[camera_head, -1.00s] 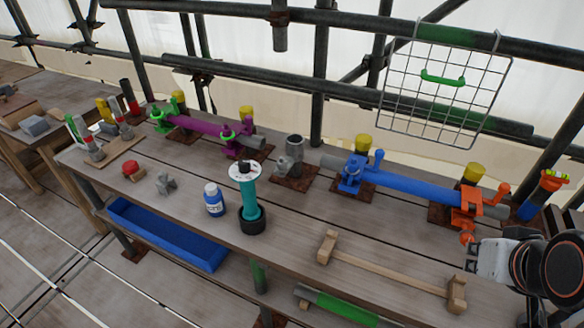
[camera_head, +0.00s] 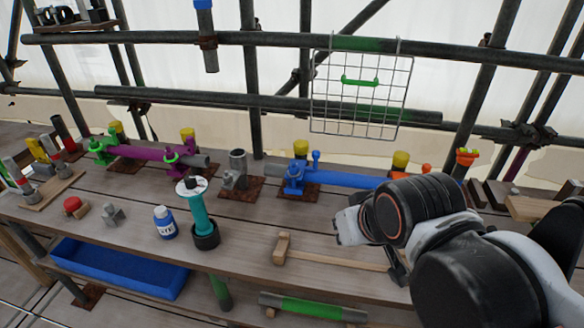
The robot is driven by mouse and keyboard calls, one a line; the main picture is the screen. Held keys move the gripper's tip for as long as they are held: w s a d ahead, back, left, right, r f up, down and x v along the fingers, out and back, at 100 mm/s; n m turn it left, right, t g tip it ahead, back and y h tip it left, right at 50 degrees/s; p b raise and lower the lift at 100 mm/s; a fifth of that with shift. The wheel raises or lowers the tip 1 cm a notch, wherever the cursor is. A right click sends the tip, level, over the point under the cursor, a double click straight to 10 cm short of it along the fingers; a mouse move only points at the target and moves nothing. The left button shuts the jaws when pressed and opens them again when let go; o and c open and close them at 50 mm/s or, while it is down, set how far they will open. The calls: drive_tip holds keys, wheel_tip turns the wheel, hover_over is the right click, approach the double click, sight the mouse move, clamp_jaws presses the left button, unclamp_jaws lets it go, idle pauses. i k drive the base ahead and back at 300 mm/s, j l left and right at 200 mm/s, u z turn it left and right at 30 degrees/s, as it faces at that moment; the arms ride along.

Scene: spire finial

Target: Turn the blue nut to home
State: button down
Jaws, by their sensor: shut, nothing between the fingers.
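A blue clamp (camera_head: 293,178) sits at the left end of a blue tube (camera_head: 345,180) on the workbench. A small blue upright piece with a rounded top (camera_head: 316,159) stands at its right side; it looks like the nut, but it is too small to tell its turn angle. My gripper (camera_head: 345,228) is in front of the blue tube, to the right of and nearer than the blue clamp, apart from it. It is shut and empty. My arm hides the right end of the tube and most of the orange clamp (camera_head: 397,171).
A wooden mallet (camera_head: 330,257) lies below my gripper. A teal post (camera_head: 196,212), white bottle (camera_head: 164,222) and grey pipe stub (camera_head: 238,168) stand to the left. A purple tube (camera_head: 145,152) lies farther left.

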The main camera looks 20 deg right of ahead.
sight(292, 173)
drive_tip(key=k+j+z, duration=0.1)
drive_tip(key=j+z, duration=0.3)
drive_tip(key=j, duration=0.25)
drive_tip(key=i+l+z, duration=0.35)
drive_tip(key=i+l, duration=0.3)
drive_tip(key=l, duration=0.15)
drive_tip(key=k+z, duration=0.15)
drive_tip(key=k, duration=0.25)
drive_tip(key=i+u, duration=0.15)
drive_tip(key=i, duration=0.3)
